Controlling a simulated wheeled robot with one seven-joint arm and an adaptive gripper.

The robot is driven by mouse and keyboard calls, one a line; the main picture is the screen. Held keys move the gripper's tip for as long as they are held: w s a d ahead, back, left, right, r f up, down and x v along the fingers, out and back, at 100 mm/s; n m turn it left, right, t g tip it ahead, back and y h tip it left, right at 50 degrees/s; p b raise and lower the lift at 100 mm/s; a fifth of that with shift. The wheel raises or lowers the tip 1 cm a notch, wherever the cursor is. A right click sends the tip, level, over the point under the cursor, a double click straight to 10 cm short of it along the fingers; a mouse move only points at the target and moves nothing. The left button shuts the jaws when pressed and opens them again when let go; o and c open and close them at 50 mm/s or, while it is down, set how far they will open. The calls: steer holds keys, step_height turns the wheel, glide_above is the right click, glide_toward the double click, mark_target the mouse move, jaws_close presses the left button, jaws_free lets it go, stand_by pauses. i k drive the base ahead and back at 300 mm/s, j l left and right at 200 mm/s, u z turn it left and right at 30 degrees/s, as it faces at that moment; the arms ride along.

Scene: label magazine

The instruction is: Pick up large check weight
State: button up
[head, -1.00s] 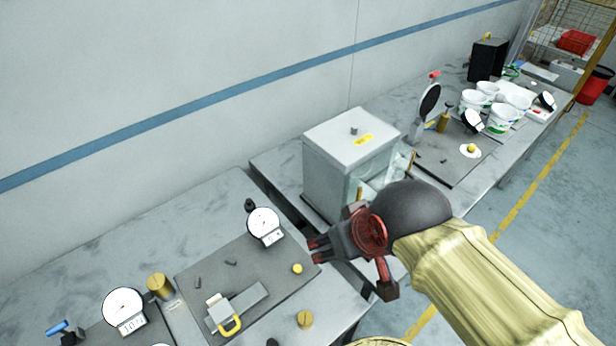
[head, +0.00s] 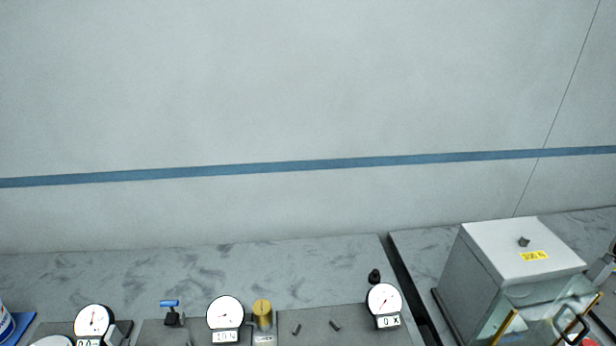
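A brass cylinder (head: 262,317), which looks like the large check weight, stands upright beside the middle dial gauge (head: 225,313) at the bottom of the head view. Its lower part is close to a small label plate. Dark linkage at the lower right (head: 572,326), with a bit of red below it, looks like part of my gripper. It is in front of the glass side of the grey box, far to the right of the cylinder and apart from it. The picture edge cuts it off, so its fingertips and opening are not clear.
The grey box (head: 480,270) with a yellow label stands on the right bench section. A dark gap separates it from the left bench (head: 190,270). Other dial gauges (head: 94,320) (head: 384,300) and a blue-handled tool (head: 170,312) stand along the front. The bench's rear strip is clear.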

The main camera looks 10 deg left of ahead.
mark_target(262, 310)
steer(key=u, duration=0.4)
steer(key=j+u, duration=0.15)
steer(key=u, duration=0.65)
steer(key=j+u, duration=0.1)
steer(key=u, duration=0.3)
steer(key=i+l, duration=0.05)
